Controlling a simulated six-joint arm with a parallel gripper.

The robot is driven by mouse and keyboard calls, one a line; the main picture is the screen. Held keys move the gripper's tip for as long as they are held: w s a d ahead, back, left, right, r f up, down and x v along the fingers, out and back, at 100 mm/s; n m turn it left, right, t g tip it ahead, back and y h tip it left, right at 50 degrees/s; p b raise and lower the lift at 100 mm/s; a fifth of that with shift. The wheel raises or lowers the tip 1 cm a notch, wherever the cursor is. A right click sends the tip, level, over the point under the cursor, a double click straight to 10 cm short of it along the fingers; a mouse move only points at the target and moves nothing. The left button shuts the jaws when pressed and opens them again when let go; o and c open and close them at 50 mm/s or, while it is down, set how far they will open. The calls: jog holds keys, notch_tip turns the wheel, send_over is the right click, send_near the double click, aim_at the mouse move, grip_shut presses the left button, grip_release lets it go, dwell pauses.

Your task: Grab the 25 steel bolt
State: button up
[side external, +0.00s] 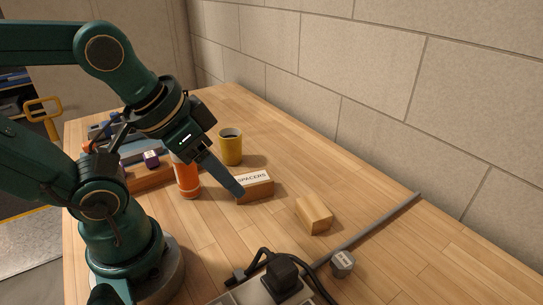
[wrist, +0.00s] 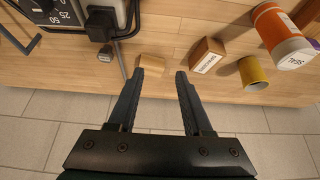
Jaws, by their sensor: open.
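My gripper (wrist: 165,75) is open, with nothing between its two dark fingers. In the side view my gripper (side external: 239,191) is by the SPACERS box, and its fingers overlap each other there. I cannot make out a steel bolt for certain in either view. A small grey cylinder (side external: 342,263) with a pale label stands near the front of the bench; its print is too small to read. It also shows in the wrist view (wrist: 105,54), left of the fingers. A grey panel (wrist: 76,16) at the upper left carries the numbers 25 and 50.
A plain wooden block (side external: 314,215) lies between the SPACERS box (side external: 256,187) and the grey cylinder. An orange bottle (side external: 187,175) and a yellow mug (side external: 230,148) stand farther back. A black plug (side external: 282,276) and cable sit beside the cylinder.

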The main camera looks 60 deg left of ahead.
jog(key=shift+o, duration=1.3)
